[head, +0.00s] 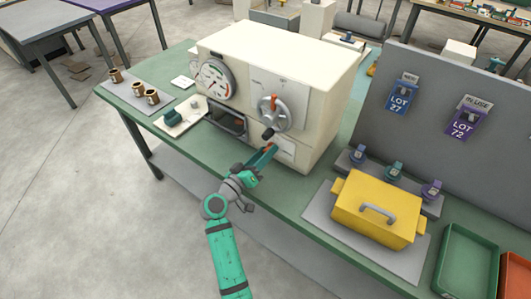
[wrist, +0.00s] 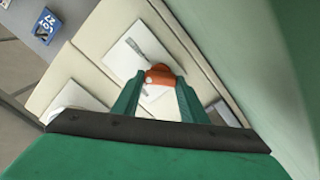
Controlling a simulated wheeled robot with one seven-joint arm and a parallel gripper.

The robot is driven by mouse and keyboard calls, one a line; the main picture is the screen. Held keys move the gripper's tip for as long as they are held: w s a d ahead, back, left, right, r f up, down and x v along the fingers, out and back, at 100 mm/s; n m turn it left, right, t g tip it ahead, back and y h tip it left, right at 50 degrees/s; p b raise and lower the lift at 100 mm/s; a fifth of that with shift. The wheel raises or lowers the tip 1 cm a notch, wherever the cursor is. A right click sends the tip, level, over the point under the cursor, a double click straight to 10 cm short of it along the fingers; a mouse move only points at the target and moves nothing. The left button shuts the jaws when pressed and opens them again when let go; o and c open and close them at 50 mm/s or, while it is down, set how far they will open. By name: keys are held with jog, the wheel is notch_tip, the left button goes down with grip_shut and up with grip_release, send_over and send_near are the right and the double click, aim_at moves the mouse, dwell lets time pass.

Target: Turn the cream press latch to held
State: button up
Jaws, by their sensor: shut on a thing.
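The cream press (head: 310,70) stands on the green bench. Low on its front, a small orange latch (wrist: 160,74) sits at a white plate (wrist: 128,50) with a grey mark. My gripper (head: 268,152) reaches this low front plate from the front. In the wrist view its two green fingers (wrist: 161,82) stand on either side of the orange latch and are shut on it. In the head view the fingers mostly hide the latch. The plate's markings are too small to read, so I cannot tell the latch's set position.
Above my gripper, a grey dial with an orange pointer (head: 274,103) and a dark knob (head: 268,133) stick out. A round gauge (head: 214,79) and an open slot (head: 227,121) are to the left. A yellow box (head: 375,221) stands at right.

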jog(key=n, duration=0.5)
jog(key=shift+a+f+n, duration=0.15)
jog(key=shift+n, duration=2.35)
jog(key=o, duration=1)
jog(key=shift+o, duration=0.2)
jog(key=v, duration=1)
jog(key=shift+s+a, duration=0.25)
jog(key=shift+s, duration=0.05)
